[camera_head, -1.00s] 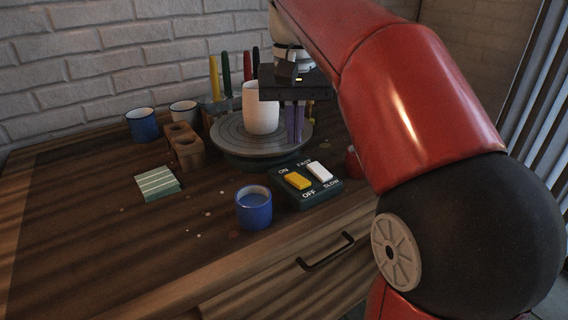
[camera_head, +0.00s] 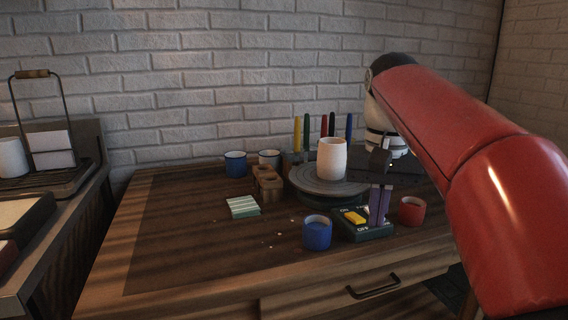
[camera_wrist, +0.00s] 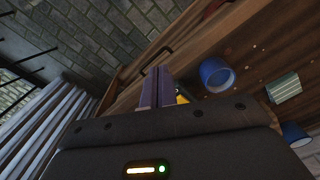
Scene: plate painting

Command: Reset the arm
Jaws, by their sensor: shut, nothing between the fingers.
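My red arm comes in from the right in the head view. My gripper (camera_head: 379,207) points down in front of the switch box (camera_head: 362,235) and hides part of it. Its purple fingers are together with nothing between them; they also show in the wrist view (camera_wrist: 157,88). I cannot tell whether the fingertips touch the box. The yellow switch (camera_head: 355,217) shows left of the fingers. A white cup (camera_head: 331,159) stands upright on the grey turntable (camera_head: 306,186) behind and left of my gripper.
A blue cup (camera_head: 317,232) stands left of the switch box and a red cup (camera_head: 412,211) right of it. Behind are a brown holder block (camera_head: 267,184), blue-and-white mugs (camera_head: 236,164) and upright coloured tools (camera_head: 297,134). A striped pad (camera_head: 243,207) lies left. The table's left side is clear.

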